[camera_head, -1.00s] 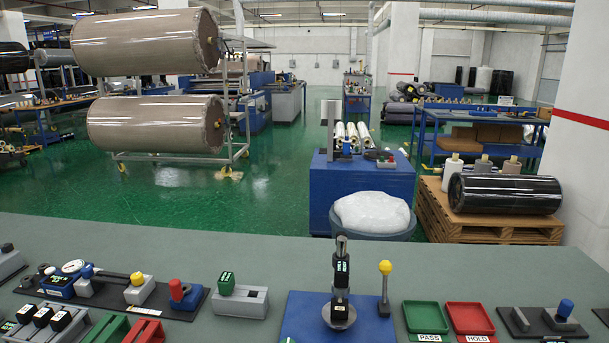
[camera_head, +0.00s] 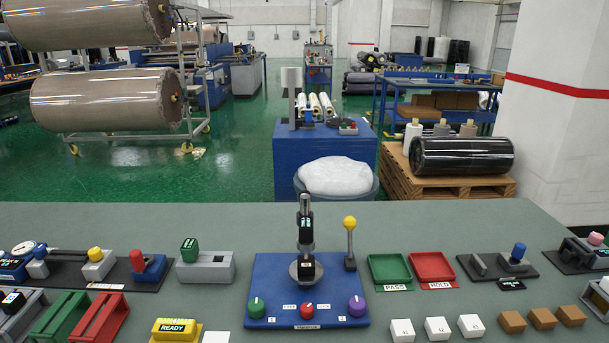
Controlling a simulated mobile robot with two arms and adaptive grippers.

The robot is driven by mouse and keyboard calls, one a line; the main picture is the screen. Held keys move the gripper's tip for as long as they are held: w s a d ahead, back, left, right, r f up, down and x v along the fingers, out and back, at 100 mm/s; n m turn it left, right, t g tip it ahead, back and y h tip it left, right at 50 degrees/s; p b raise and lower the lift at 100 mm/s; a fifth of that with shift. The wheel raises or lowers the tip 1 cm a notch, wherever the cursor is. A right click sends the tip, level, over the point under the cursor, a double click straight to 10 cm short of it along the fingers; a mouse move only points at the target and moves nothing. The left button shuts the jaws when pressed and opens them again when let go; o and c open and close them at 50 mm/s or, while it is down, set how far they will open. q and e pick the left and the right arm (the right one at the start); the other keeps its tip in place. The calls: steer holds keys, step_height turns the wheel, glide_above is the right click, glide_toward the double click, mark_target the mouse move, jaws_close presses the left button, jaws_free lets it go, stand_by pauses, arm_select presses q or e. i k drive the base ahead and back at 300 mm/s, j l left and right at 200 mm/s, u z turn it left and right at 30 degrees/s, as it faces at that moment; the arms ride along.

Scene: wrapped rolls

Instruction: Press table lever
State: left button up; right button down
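A lever with a yellow ball knob (camera_head: 350,223) on a dark upright rod stands at the back right corner of a blue panel (camera_head: 268,278) on the table. The lever looks upright. On the same panel stands a dark and silver column device (camera_head: 305,235) with a small display and a round base. A green knob (camera_head: 256,307), a red button (camera_head: 307,310) and a purple knob (camera_head: 357,306) sit along the panel's front. Neither of my grippers is in view.
Right of the panel lie a green PASS tray (camera_head: 390,269) and a red HOLD tray (camera_head: 432,267). White blocks (camera_head: 437,328) and brown blocks (camera_head: 542,318) line the front right. A grey block with a green knob (camera_head: 205,266) stands to the left. The table's back strip is clear.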

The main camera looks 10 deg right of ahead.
mark_target(349, 222)
steer(key=i+l+u, duration=0.1)
steer(key=l, duration=0.55)
steer(key=l+u, duration=0.1)
steer(key=l, duration=0.6)
steer(key=i, duration=0.05)
